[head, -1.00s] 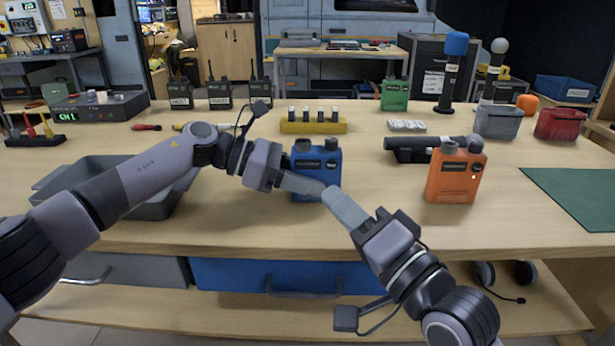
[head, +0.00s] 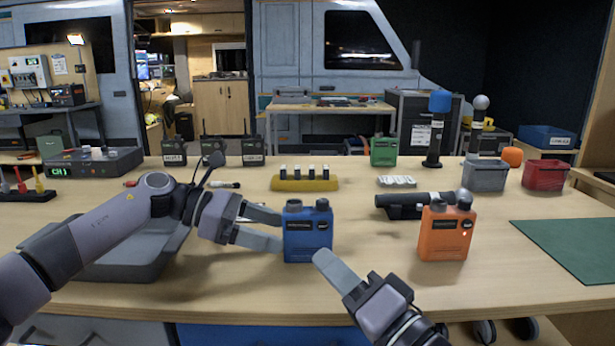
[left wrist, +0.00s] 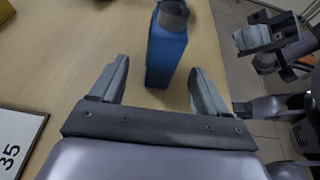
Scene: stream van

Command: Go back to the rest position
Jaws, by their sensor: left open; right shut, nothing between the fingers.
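My left gripper (head: 262,228) is open, to the left of a blue radio-like box (head: 307,232) that stands upright on the table. In the left wrist view, the blue box (left wrist: 167,52) is just beyond and between the open fingers (left wrist: 158,88), not gripped. My right gripper (head: 328,268) is shut and empty, in front of the blue box and a little to its right, near the table's front edge.
An orange box (head: 446,232) stands to the right, with a dark cylinder on a stand (head: 412,203) behind it. A grey tray (head: 120,262) is under my left arm. A yellow battery rack (head: 304,184) is behind. A green mat (head: 575,248) lies at right.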

